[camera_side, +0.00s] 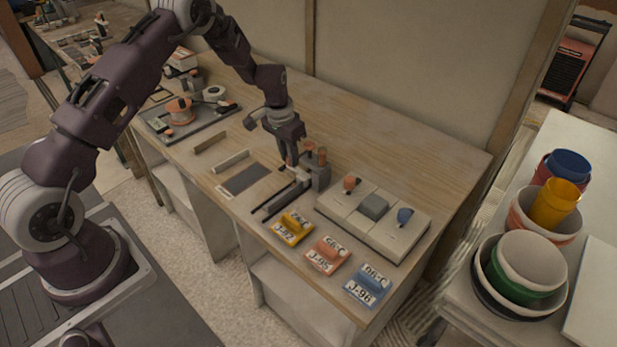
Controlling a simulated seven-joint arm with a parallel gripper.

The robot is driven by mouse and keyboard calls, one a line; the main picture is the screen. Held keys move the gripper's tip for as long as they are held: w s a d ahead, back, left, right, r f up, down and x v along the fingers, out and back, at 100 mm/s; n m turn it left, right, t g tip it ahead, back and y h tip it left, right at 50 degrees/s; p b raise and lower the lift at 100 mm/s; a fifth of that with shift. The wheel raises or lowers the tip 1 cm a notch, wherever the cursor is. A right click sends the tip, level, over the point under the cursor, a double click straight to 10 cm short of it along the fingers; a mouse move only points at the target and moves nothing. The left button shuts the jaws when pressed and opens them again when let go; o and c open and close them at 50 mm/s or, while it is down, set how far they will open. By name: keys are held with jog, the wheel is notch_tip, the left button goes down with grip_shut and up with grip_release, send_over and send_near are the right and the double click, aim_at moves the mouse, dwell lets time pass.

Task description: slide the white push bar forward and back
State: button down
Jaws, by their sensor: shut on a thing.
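My gripper (291,168) points down at the workbench, at the near end of a grey block with orange-brown knobs (318,172). Its fingers are shut on a small pale piece (302,175), which looks like the white push bar, above two dark parallel rails (280,201). The rails run from the block toward the bench's front edge. The fingers and block hide much of the piece, so its full shape cannot be told.
A panel with orange, grey and blue controls (374,207) stands right of the rails. Yellow (292,229), orange (326,254) and blue (367,285) labelled blocks line the front edge. A dark pad (245,178) and a pale bar (231,160) lie left. The bench's back right is clear.

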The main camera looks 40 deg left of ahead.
jog(key=shift+s+a, duration=0.1)
jog(key=shift+s, duration=0.2)
jog(key=shift+w, duration=2.8)
jog(key=c, duration=1.3)
grip_release()
jog(key=shift+r, duration=4)
